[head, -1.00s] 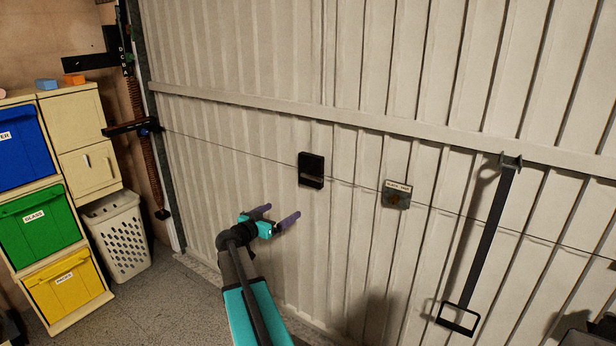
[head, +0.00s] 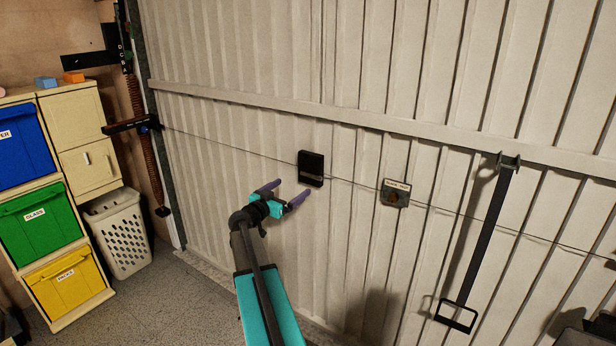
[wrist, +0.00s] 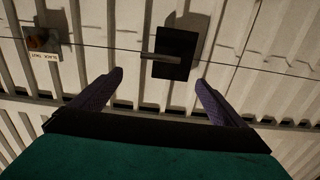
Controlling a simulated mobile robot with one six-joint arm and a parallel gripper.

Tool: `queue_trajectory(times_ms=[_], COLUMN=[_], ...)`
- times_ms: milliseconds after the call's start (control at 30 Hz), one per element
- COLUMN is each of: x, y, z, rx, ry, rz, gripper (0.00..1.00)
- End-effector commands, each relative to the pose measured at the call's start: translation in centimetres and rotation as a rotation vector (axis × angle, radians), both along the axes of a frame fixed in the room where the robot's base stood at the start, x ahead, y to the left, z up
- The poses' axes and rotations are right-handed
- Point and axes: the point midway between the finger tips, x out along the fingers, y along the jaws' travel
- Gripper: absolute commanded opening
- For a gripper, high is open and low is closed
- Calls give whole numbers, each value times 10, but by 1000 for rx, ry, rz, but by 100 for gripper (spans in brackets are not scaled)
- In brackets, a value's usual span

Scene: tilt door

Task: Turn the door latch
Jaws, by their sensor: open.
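The door latch appears to be the black square plate (head: 311,163) with a grey bar handle on the pale ribbed door. The plate also shows in the wrist view (wrist: 181,66), with its bar (wrist: 157,57) lying about level and sticking out to the left. My gripper (head: 290,190) is open and empty, just below and left of the plate in the head view. In the wrist view the plate is above and between my two purple fingertips (wrist: 160,78). The fingers look apart from the bar; the exact gap is unclear.
A small labelled plate with a round brownish knob (head: 392,198) is to the right on the door (head: 240,125). A thin cable (head: 225,147) runs across the door. A black pull strap (head: 485,235) hangs further right. Colored bins (head: 40,220) and a white basket (head: 120,235) stand left.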

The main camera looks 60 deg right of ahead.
Motion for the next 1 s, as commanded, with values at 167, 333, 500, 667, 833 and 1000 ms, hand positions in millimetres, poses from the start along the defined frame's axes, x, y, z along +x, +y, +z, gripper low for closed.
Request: queue_trajectory(times_ms=[167,333,500,667,833,1000], x=[1,1,1,1,1,1], y=[-23,-44,-64,-82,-100,-112], z=[2,2,2,2,2,1], rx=[1,0,1,0,0,0], ry=[2,1,2,1,2,1], rz=[-1,-1,-1,0,-1,1], gripper=[95,95,95,95,95,95])
